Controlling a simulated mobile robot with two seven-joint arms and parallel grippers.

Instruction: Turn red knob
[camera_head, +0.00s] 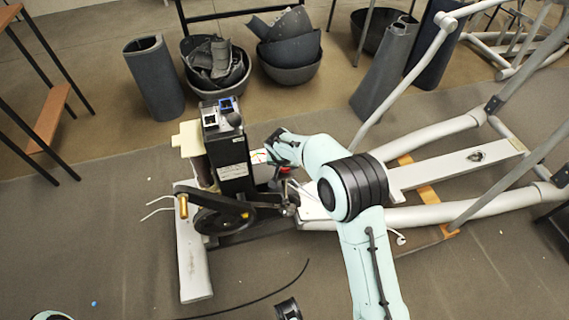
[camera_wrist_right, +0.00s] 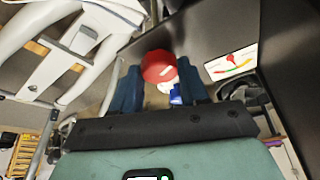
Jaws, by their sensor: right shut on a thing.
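The red knob (camera_wrist_right: 159,66) is round with a pale mark on its face. It sits between the two dark blue fingers of my right gripper (camera_wrist_right: 159,76) in the right wrist view. The right gripper is shut on it. In the head view my right gripper (camera_head: 283,150) reaches in beside the black upright housing (camera_head: 232,165) of the elliptical machine. Only a little red of the knob (camera_head: 285,170) shows below the gripper there. I cannot tell how far the knob is turned.
A white label with a coloured dial (camera_wrist_right: 232,63) is on the dark panel beside the knob. The flywheel and crank (camera_head: 215,215) are at the machine's front. Grey frame tubes (camera_head: 440,215) run right. Bins of dark covers (camera_head: 290,55) stand behind. Floor at lower left is mostly clear.

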